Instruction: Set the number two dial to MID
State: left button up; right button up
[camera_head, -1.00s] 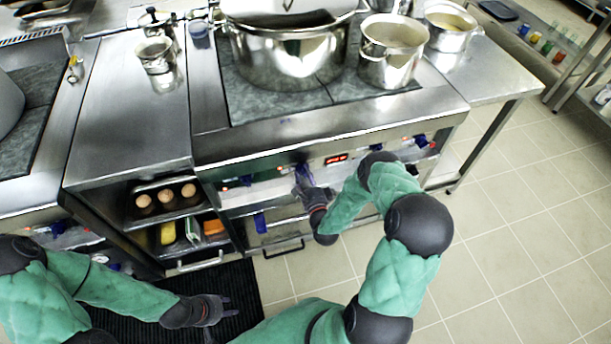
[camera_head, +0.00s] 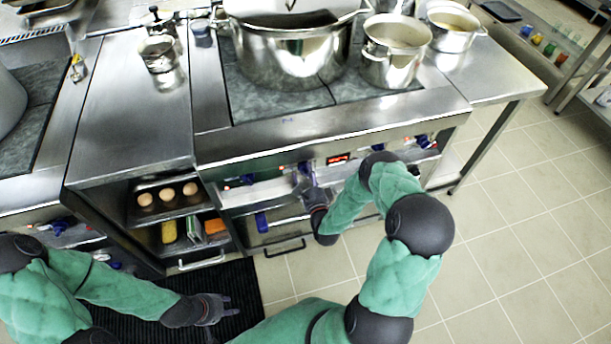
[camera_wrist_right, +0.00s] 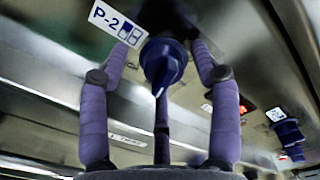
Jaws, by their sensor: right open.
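The number two dial is a dark blue knob (camera_wrist_right: 163,65) beside a white "P-2" label (camera_wrist_right: 117,22) in the right wrist view. A white pointer mark on it faces the bottom of that view. My right gripper (camera_wrist_right: 162,56) is open, with purple fingers on either side of the knob; I cannot tell whether they touch it. In the head view my right gripper (camera_head: 307,178) is at the stove's front panel and hides this dial. My left gripper (camera_head: 222,306) is low over the black mat, empty, its fingers apart. The MID marking is not readable.
Another blue dial (camera_wrist_right: 288,131) sits further right on the panel, past a red lit display (camera_head: 338,159). A large stockpot (camera_head: 290,50) and smaller pots stand on top. An open shelf with eggs (camera_head: 168,195) is to the left. The tiled floor at right is clear.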

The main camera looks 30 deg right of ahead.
jog(key=v, duration=1.2)
jog(key=shift+a, duration=0.1)
jog(key=w+a+f+n+g+y, duration=0.1)
jog(key=a+f+n+g+y, duration=0.5)
jog(key=a+f+n+g, duration=0.4)
jog(key=s+a+r+n+g+y+p, duration=0.1)
jog(key=s+a+n+g, duration=0.2)
jog(key=s+n, duration=0.3)
jog(key=s+a+r+n+g+y, duration=0.1)
jog(key=s+a+n+g, duration=0.3)
jog(key=s+a+n, duration=0.2)
jog(key=shift+s+a+r+p, duration=0.3)
jog(key=shift+s+p, duration=0.05)
jog(key=shift+s, duration=0.8)
